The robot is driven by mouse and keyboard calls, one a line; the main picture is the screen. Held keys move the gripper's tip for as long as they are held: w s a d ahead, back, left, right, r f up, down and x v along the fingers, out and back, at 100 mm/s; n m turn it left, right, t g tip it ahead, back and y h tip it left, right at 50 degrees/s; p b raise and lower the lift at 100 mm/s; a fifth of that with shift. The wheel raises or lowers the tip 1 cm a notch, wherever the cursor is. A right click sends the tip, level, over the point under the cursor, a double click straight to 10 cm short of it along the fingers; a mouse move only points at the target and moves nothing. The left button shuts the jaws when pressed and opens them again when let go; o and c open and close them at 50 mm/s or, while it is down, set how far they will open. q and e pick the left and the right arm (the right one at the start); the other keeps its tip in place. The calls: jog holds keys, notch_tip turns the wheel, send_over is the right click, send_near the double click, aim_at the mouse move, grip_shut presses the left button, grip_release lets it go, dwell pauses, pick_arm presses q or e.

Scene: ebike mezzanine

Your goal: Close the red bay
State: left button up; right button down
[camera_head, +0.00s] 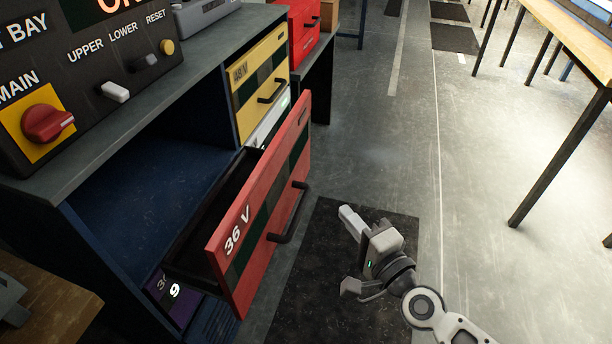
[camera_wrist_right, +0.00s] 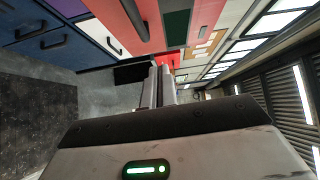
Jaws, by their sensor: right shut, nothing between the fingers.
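The red bay is a red drawer front (camera_head: 250,220) marked "36 V", standing pulled out of the blue cabinet, with its dark inside showing behind the front. Its black bar handle (camera_head: 287,222) faces right. In the right wrist view the red front (camera_wrist_right: 205,22) is at the top, with a dark handle (camera_wrist_right: 134,18) to its left. My right gripper (camera_head: 346,215) is shut and empty, over the floor mat to the right of the drawer, apart from the handle. Its fingers show close together in the wrist view (camera_wrist_right: 160,84).
A control panel (camera_head: 85,70) with a red MAIN knob (camera_head: 47,123) and UPPER, LOWER and RESET controls stands on the cabinet top. A yellow drawer (camera_head: 260,85) looks closed beyond the red one. A wooden-topped table (camera_head: 585,40) stands right; the floor between is open.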

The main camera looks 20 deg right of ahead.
aim_at(312, 187)
jog(key=shift+m, duration=0.3)
jog(key=x, duration=0.4)
jog(key=p+x, duration=0.1)
jog(key=x, duration=0.3)
jog(key=a+x, duration=0.1)
jog(key=x, duration=0.3)
jog(key=shift+r+p, duration=0.1)
jog(key=shift+p, duration=0.2)
jog(key=shift+w+a, duration=0.3)
jog(key=shift+a, duration=0.35)
jog(key=shift+a, duration=0.1)
